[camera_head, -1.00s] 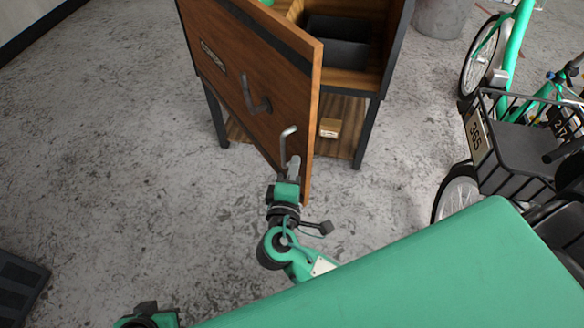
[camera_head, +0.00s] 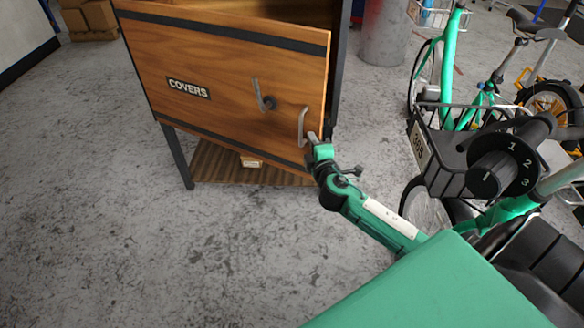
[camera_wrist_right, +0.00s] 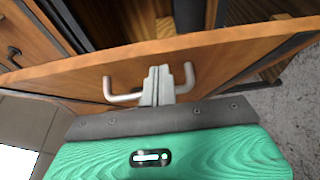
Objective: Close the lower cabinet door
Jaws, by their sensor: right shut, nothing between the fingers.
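The wooden cabinet door (camera_head: 225,95), labelled COVERS, stands partly open, with a gap into the cabinet behind its upper right edge. Its metal handle (camera_head: 301,127) is near the free edge and also shows in the right wrist view (camera_wrist_right: 122,97). My right gripper (camera_head: 312,138) is at the door's front face beside the handle. In the right wrist view its shut fingers (camera_wrist_right: 158,82) overlap the handle, with nothing held between them. I cannot tell exactly where they touch. My left gripper is out of view.
A latch lever (camera_head: 265,98) sits on the door. A small box (camera_head: 251,162) lies on the lower shelf (camera_head: 215,165). The floor (camera_head: 120,240) in front and left is clear.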

